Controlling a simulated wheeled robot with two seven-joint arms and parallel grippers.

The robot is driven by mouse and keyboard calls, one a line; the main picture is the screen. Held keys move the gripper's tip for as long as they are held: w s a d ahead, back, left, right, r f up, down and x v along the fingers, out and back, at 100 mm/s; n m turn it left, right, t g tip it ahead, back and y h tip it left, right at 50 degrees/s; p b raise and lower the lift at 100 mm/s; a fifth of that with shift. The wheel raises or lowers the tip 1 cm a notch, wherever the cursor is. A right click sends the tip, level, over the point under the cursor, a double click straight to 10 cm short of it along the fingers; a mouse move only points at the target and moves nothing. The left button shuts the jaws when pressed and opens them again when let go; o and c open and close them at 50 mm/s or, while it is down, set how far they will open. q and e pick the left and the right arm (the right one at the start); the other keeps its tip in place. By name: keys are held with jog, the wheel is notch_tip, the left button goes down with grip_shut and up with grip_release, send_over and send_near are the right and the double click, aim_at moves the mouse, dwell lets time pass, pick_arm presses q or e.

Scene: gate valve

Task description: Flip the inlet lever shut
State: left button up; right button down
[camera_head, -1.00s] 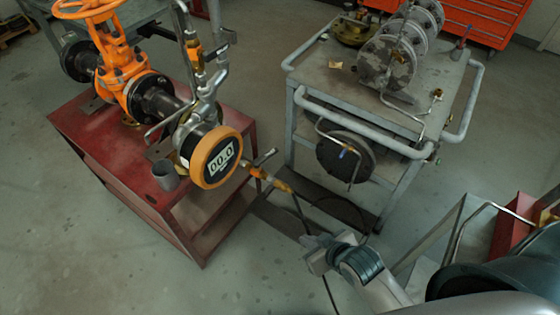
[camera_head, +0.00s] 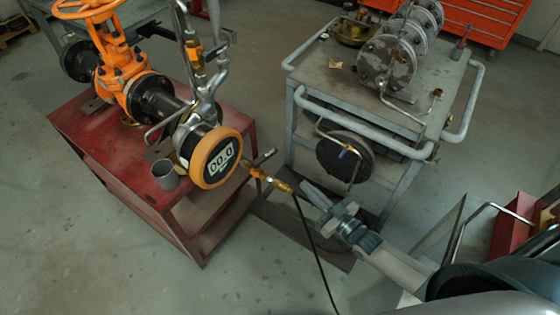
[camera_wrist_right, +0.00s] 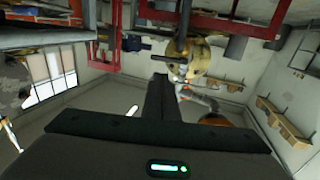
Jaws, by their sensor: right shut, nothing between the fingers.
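The inlet lever (camera_head: 264,157) is a short dark handle on the brass inlet fitting (camera_head: 268,179), just right of the orange-rimmed digital gauge (camera_head: 217,158), which appears to read 00.0. The lever sticks out up and to the right. My right gripper (camera_head: 308,188) is shut and empty, its fingers pointing up-left towards the fitting, close to its hose end; I cannot tell whether they touch. In the right wrist view the shut fingers (camera_wrist_right: 158,80) point at the fitting area, with a dark handle (camera_wrist_right: 160,58) near their tips. My left gripper is out of view.
The orange gate valve (camera_head: 122,85) stands on a red bench (camera_head: 90,155). A black hose (camera_head: 312,240) hangs from the fitting to the floor. A grey cart (camera_head: 335,85) with flanges stands behind my right gripper. A red box (camera_head: 512,222) is at the right.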

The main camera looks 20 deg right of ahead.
dwell(0.4)
jog(key=b, duration=0.3)
send_near(273, 155)
jog(key=b+x, duration=0.1)
jog(key=x, duration=0.4)
jog(key=shift+w, duration=0.15)
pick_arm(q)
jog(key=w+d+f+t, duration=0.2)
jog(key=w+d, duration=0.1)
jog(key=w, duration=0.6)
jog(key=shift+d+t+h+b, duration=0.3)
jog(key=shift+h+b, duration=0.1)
pick_arm(e)
jog(key=shift+w+a, duration=0.3)
jog(key=shift+w, duration=0.2)
